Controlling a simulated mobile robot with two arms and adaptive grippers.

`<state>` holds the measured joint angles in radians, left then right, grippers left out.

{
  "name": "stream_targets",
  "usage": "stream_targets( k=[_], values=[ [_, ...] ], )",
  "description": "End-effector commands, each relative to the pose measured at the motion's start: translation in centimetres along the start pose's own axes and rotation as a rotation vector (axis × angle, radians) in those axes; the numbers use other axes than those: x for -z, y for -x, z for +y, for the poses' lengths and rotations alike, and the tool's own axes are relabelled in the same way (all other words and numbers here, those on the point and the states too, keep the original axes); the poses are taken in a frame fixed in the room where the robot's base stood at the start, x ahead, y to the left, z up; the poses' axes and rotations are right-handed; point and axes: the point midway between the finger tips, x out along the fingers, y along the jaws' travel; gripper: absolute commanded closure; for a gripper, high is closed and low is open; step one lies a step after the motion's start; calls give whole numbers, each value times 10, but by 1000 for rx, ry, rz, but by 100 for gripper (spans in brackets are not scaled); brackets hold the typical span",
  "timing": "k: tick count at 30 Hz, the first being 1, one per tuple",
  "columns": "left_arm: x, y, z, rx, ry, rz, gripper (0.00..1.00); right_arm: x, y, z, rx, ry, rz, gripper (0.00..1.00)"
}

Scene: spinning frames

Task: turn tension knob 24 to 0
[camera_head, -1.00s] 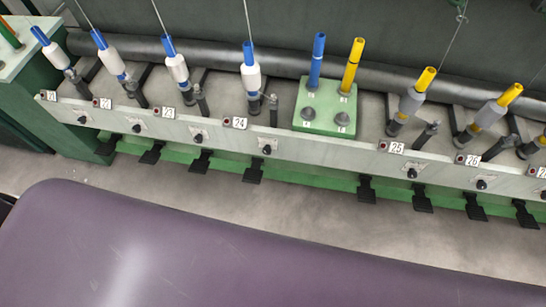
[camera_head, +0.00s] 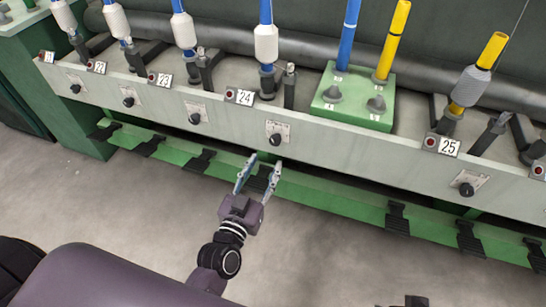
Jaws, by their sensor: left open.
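Tension knob 24 (camera_head: 275,140) is a small black knob on a pale dial plate, on the grey front rail below and right of the label 24 (camera_head: 239,97). Its pointer setting is too small to read. My left gripper (camera_head: 260,168) is open and empty, its two fingers pointing up toward the rail. The fingertips are just below knob 24 in the picture and appear apart from it. My right gripper cannot be made out; a small dark part shows at the bottom edge.
Similar knobs sit along the rail, at label 23 (camera_head: 194,118) and label 25 (camera_head: 467,189). Black pedals (camera_head: 398,219) jut from the green lower beam. A green block (camera_head: 354,108) with blue and yellow tubes stands above the rail. Grey floor lies in front.

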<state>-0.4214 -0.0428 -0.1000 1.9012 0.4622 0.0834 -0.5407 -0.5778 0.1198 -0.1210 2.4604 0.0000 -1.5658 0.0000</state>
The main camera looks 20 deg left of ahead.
Motion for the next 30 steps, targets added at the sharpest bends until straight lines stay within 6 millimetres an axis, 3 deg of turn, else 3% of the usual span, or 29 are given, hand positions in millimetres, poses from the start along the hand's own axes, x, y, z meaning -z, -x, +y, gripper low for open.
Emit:
stream_targets(
  k=[8,16,21,30],
  values=[
    [7,-30,-2,5,2,20,59,-2,-2,0,-1,0,2,72],
    [6,-68,-2,5,1,16,59,23,-8,-3,4,3,102,72],
    [6,-77,-2,5,0,14,59,36,-8,-4,6,5,148,72],
    [6,-78,-2,4,0,13,62,38,-7,-4,6,5,156,72]
  ],
)
